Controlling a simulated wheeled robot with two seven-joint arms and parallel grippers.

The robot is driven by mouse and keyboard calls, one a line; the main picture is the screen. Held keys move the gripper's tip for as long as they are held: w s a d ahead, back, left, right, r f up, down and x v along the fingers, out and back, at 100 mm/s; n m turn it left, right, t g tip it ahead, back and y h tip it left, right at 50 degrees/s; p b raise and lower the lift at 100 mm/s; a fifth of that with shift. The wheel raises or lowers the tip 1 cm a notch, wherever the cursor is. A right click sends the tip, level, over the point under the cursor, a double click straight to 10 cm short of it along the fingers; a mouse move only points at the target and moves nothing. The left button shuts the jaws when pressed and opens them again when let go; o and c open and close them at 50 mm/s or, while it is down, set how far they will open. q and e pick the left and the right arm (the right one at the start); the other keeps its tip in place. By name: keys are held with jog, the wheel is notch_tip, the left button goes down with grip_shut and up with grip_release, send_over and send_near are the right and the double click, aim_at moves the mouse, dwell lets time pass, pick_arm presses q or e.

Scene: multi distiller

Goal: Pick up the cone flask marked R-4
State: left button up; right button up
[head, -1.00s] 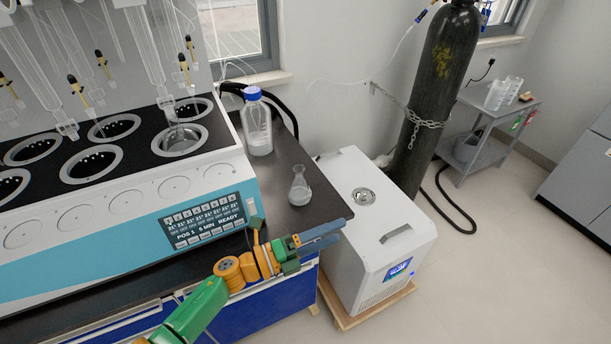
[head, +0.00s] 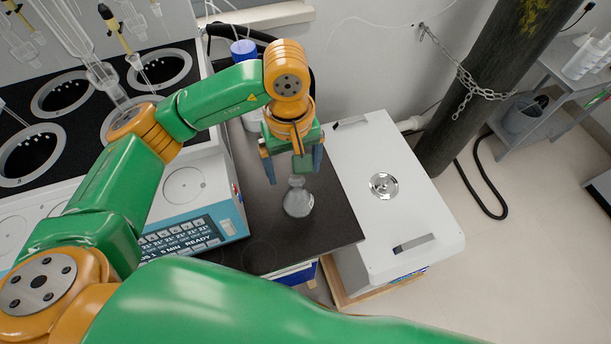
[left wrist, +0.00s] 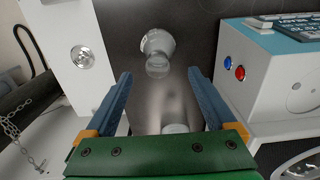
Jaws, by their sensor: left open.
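The cone flask (head: 298,200) is clear glass and stands upright on the dark bench (head: 262,245), near its right edge. I cannot read a mark on it. My left gripper (head: 294,168) is open and empty, pointing down above and just behind the flask in the head view. In the left wrist view the flask (left wrist: 157,52) shows ahead of the two blue fingers, roughly midway between their lines and not touched by them. The open left gripper (left wrist: 166,82) has clear space between its fingertips. My right gripper is not in view.
The distiller's control panel (head: 185,240) stands left of the flask. A blue-capped bottle (head: 243,50) is partly hidden behind my left arm. A white chiller box (head: 400,215) stands right of the bench, with a dark gas cylinder (head: 490,90) beyond it.

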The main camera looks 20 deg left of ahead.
aim_at(296, 187)
pick_arm(q)
jog(key=f+p, duration=0.1)
jog(key=f, duration=0.3)
jog(key=f+p, duration=0.1)
jog(key=f, duration=0.1)
jog(key=shift+s+d+f+p, duration=0.1)
jog(key=shift+s+d+p, duration=0.15)
jog(key=shift+s+p, duration=0.1)
jog(key=shift+w+f, duration=0.2)
jog(key=shift+f, duration=0.1)
grip_shut()
